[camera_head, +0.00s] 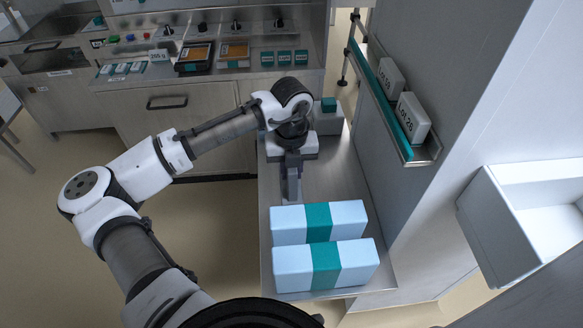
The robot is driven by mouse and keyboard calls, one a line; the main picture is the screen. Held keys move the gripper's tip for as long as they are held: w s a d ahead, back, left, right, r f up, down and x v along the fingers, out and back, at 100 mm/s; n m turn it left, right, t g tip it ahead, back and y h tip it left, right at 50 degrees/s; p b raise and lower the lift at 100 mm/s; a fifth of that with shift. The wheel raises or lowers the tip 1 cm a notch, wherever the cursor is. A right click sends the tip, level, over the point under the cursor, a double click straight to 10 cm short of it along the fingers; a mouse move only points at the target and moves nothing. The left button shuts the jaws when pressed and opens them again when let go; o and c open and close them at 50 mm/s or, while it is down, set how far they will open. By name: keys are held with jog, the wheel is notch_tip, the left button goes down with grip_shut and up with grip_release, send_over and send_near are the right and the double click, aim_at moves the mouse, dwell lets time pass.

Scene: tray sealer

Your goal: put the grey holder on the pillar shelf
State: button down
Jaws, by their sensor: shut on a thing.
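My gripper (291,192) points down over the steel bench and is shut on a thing. A narrow grey upright piece shows at the jaws, just behind the blue boxes. I cannot tell the fingers from the held thing, which may be the grey holder. The pillar shelf (424,158) is a narrow steel ledge with a teal front edge, at the upper right of my gripper. Two pale grey labelled blocks, one marked LOT 19 (391,78) and one marked LOT 26 (412,118), stand on it. My gripper is apart from the shelf.
Two light-blue boxes with teal bands, a rear one (347,220) and a front one (358,262), lie on the steel bench (340,180). A pale box with a teal top (329,104) stands behind. The pillar (455,70) rises at right. A white bin (490,225) is at far right.

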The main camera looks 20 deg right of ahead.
jog(key=shift+f, duration=0.1)
jog(key=c, duration=1.3)
grip_release()
jog(key=shift+o, duration=0.2)
notch_tip(320, 180, up, 12)
jog(key=shift+r+b, duration=0.15)
jog(key=shift+b, duration=0.55)
